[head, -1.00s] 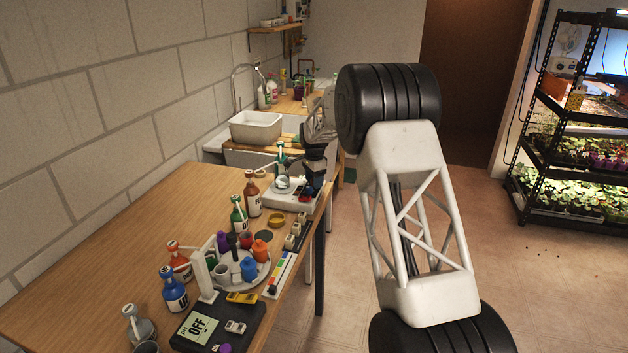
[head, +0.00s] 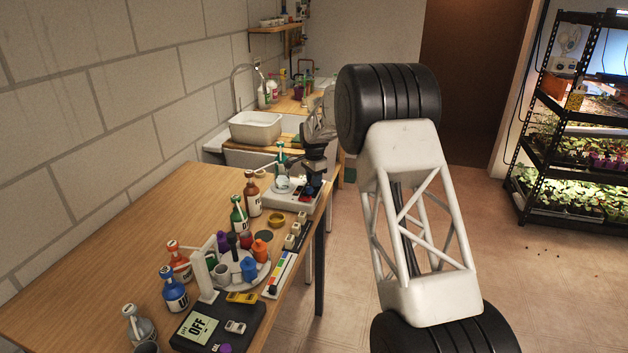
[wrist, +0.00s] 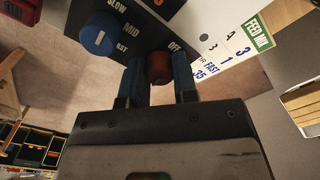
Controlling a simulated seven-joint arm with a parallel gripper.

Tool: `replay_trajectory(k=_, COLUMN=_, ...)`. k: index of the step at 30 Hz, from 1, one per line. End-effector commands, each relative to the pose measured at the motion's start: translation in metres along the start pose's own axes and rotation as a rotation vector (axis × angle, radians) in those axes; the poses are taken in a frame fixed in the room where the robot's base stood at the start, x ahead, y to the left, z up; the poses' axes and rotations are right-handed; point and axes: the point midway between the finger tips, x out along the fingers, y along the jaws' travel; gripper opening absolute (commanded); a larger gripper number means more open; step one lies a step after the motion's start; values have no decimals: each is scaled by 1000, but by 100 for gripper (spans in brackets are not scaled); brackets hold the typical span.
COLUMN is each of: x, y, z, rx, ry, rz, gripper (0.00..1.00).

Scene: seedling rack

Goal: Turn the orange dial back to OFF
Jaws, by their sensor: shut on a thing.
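The orange dial (wrist: 158,67) looks dark red-orange in the wrist view. It sits on the dark front panel of a white device, between the two blue fingertips of my gripper (wrist: 158,76). The fingers are shut on it, one on each side. The label OFF is printed just above right of the dial. The dial's pointer mark cannot be made out. In the head view, my gripper (head: 314,181) is at the white device (head: 277,200) at the far end of the wooden bench, and the dial is too small to read there.
A blue knob (wrist: 100,33) with SLOW and MID labels is left of the dial.

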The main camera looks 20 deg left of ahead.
Motion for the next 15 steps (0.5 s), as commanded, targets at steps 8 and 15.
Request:
replay_trajectory(k=8, x=0, y=0, z=0, rx=-188, ry=0, rz=0, gripper=3)
replay_trajectory(k=15, x=0, y=0, z=0, rx=-409, ry=0, rz=1, gripper=3)
